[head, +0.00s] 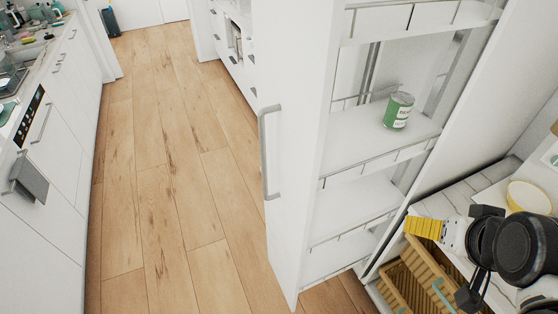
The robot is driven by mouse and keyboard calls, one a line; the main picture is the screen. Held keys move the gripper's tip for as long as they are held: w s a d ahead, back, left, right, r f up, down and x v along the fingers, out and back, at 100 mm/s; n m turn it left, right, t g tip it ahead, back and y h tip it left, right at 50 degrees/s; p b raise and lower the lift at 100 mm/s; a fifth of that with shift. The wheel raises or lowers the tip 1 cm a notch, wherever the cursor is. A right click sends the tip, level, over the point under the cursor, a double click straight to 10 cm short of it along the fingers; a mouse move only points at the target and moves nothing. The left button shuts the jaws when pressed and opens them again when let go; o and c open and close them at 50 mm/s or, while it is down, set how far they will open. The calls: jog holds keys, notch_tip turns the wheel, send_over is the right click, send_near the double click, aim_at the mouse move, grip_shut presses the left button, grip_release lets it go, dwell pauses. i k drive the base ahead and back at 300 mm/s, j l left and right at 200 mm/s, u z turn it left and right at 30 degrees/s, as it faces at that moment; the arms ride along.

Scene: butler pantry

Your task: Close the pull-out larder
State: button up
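The pull-out larder (292,120) stands extended from the cabinet on the right in the head view. It has a tall white front with a long grey vertical handle (268,150) on its left face. Behind the front are white shelves with thin metal rails. A green and white can (398,110) stands upright on a middle shelf. My arm, with black and white parts, shows at the lower right, beside the larder and apart from its handle.
A wooden floor (165,180) runs clear to the left of the larder. White counters with an oven and a hanging grey towel (30,180) line the left side. Wicker baskets (408,285) and a yellow bowl (530,197) are at the lower right. More white drawers (232,60) stand behind.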

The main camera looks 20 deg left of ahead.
aim_at(327, 193)
jog(key=u, duration=1.15)
jog(key=j+u, duration=0.15)
jog(key=j, duration=0.5)
